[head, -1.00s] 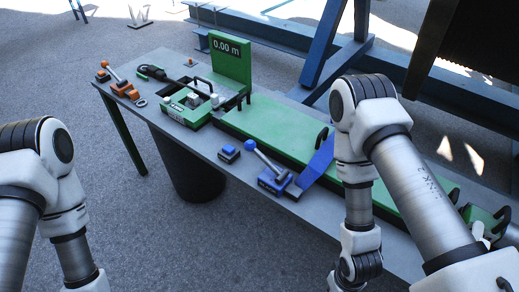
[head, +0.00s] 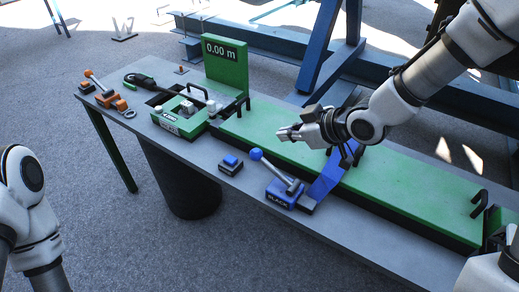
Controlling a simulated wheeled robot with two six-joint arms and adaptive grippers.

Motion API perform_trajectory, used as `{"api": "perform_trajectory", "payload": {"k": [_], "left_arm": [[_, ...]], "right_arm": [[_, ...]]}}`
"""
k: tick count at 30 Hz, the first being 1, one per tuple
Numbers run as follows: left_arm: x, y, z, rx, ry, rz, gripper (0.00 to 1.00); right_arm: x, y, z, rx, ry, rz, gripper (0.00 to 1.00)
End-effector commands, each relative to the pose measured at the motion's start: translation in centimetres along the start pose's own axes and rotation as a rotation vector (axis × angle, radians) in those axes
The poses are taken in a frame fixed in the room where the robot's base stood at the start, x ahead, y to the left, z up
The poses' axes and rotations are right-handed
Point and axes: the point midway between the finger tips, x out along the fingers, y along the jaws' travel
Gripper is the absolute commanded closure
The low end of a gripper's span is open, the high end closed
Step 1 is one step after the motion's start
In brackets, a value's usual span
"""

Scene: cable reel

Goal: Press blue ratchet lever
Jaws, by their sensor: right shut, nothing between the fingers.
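The blue ratchet lever (head: 275,171) has a blue ball knob at its upper left end and a grey shaft. It rises from a blue base (head: 283,194) with white lettering near the front edge of the table. My right gripper (head: 281,134) is shut and empty. It points left, above the green bed and behind the lever knob in the picture, apart from it. My left arm shows at the lower left, but its gripper is out of the picture.
A blue button block (head: 231,163) sits left of the lever. A blue slanted plate (head: 328,178) stands to its right. The long green bed (head: 390,175) runs behind. A green panel (head: 226,66) reads 0.00 m. An orange lever unit (head: 105,93) stands at the far left.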

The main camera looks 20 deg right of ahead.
Motion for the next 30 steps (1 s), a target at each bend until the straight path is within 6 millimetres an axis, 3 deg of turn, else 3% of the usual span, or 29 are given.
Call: {"api": "perform_trajectory", "payload": {"k": [10,23,30], "left_arm": [[-0.3,0.0,0.0,0.000,0.001,0.000,0.58],[-1.5,0.0,0.0,0.000,0.000,0.000,0.58],[-1.8,0.0,0.0,0.000,0.000,0.000,0.58]], "right_arm": [[1.2,0.0,0.1,-0.001,-0.006,0.001,1.00],[10.0,-0.1,0.1,-0.002,-0.005,-0.002,1.00],[12.5,-0.1,2.6,0.004,-0.004,-0.002,1.00]]}}
